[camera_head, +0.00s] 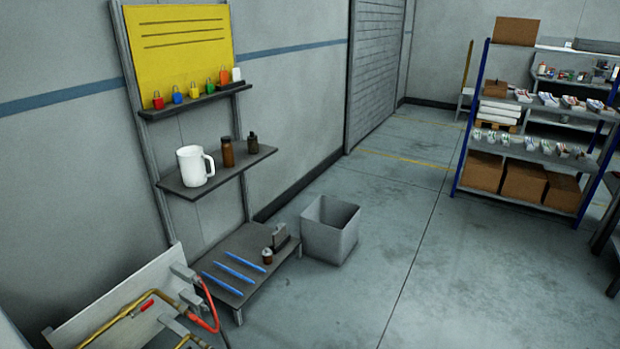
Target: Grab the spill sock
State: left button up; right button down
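I see nothing that I can name for certain as the spill sock. Three thin blue rods (233,272) lie side by side on the low dark platform (217,257) at the foot of the wall stand; I cannot tell what they are. A small brown bottle or jar (267,256) and a dark grey block-shaped item (281,237) stand at that platform's right end. Neither of my grippers is in view.
A grey open bin (330,230) stands right of the platform. Above are a shelf (228,175) with a white jug (195,165) and two bottles, and a padlock rack. A pipe panel (120,300) is at lower left. Stocked racks (535,150) stand far right; the middle floor is clear.

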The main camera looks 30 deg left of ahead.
aim_at(230, 288)
jog(key=i+u, duration=0.2)
jog(key=i, duration=0.45)
jog(key=i+u, duration=0.2)
jog(key=i, duration=0.45)
jog(key=i+l+u, duration=0.25)
jog(key=i, duration=0.4)
